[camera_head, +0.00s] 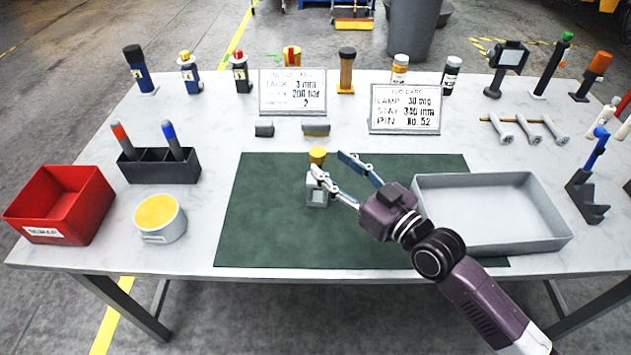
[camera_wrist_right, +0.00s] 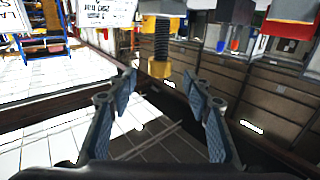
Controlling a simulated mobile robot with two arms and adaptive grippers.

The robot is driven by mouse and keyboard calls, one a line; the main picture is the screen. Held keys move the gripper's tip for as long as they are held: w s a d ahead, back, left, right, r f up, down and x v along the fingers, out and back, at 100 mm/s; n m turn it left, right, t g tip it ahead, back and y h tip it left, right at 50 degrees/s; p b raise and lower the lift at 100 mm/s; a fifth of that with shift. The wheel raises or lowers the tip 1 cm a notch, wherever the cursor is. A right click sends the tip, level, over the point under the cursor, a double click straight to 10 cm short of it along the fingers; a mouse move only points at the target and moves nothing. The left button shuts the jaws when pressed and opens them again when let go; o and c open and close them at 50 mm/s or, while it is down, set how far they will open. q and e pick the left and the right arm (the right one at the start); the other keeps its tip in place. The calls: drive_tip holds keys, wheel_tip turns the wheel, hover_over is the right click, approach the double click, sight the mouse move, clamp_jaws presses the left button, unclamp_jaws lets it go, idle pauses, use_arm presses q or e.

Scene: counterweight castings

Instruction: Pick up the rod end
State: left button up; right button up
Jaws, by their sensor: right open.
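A grey block (camera_head: 317,196) with a pale square face stands on the green mat (camera_head: 260,215), and a round yellow piece (camera_head: 317,154) shows above it. I cannot tell for certain which part is the rod end. In the right wrist view a yellow piece (camera_wrist_right: 159,69) on a dark threaded rod (camera_wrist_right: 161,40) shows just beyond the fingertips. My right gripper (camera_head: 331,164) is open, reaching in from the right, with one finger in front of the block's upper part. Its spread fingers also show in the wrist view (camera_wrist_right: 160,86), with nothing between them. My left gripper is not in view.
A red bin (camera_head: 95,222), a yellow-topped tub (camera_head: 160,235) and a black holder (camera_head: 160,170) stand left. Two cards (camera_head: 292,108) (camera_head: 405,123) stand behind. The mat's left part is clear.

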sight(324, 157)
drive_tip(key=x, duration=0.1)
drive_tip(key=p+x, duration=0.1)
drive_tip(key=shift+w+a+r, duration=0.2)
drive_tip(key=shift+w+r, duration=0.05)
drive_tip(key=shift+w, duration=0.05)
drive_tip(key=x, duration=0.2)
drive_tip(key=shift+w+a+f, duration=0.15)
drive_tip(key=shift+a, duration=0.05)
drive_tip(key=shift+w+a, duration=0.15)
drive_tip(key=shift+f, duration=0.1)
drive_tip(key=c, duration=0.5)
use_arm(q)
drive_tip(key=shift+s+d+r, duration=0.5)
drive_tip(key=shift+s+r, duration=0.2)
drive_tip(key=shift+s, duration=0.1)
use_arm(e)
clamp_jaws()
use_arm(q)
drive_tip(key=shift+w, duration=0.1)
